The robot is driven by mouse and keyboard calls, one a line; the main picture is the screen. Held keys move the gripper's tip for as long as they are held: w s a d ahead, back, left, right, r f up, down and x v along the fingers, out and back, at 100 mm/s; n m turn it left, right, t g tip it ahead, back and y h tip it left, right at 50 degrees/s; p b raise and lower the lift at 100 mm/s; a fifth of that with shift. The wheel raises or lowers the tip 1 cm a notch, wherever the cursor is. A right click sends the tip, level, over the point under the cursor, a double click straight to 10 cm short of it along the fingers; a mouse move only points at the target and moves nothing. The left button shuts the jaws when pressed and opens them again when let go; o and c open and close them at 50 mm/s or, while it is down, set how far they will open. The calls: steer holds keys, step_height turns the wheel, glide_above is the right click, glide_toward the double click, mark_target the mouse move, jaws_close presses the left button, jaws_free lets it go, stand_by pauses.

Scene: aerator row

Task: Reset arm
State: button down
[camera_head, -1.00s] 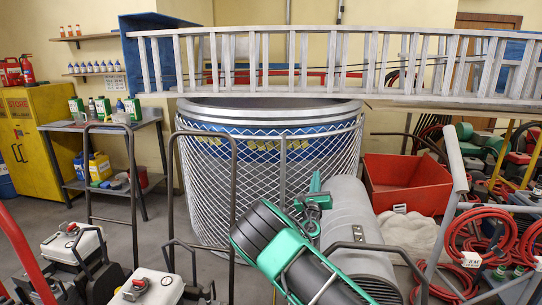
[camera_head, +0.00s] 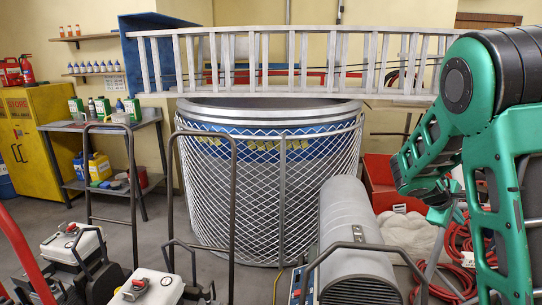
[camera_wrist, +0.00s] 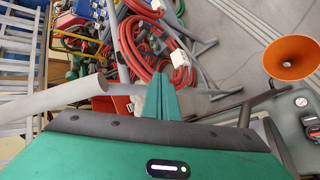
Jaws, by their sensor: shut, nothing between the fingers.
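My gripper (camera_wrist: 160,85) shows in the wrist view with its green fingers together and nothing between them. It points at red hoses (camera_wrist: 180,65) on the floor and touches nothing that I can make out. In the head view my green and black arm is folded at the right side, in front of the red hose coils (camera_head: 462,245). There the gripper is small and partly hidden by the arm links. The task names no other object.
A mesh-wrapped tank (camera_head: 265,190) stands in the middle under a metal ladder (camera_head: 290,60). An orange cone-shaped thing (camera_wrist: 290,58) lies right in the wrist view.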

steer(key=s+a+m+g+y, duration=0.1)
steer(key=s+a+m+y, duration=0.2)
steer(key=s, duration=0.9)
steer(key=s+a+r+m+g+y, duration=0.1)
steer(key=s+a+m+y, duration=0.2)
steer(key=s, duration=0.9)
steer(key=s+a+m+g+y, duration=0.1)
steer(key=s+a+m+y, duration=0.2)
steer(key=s+a+m, duration=0.4)
steer(key=s+a, duration=0.2)
steer(key=s, duration=0.3)
steer(key=shift+s+a+r+m+g+y, duration=0.25)
steer(key=shift+s+r+m+g+y, duration=0.05)
steer(key=shift+s+r+m+y, duration=0.1)
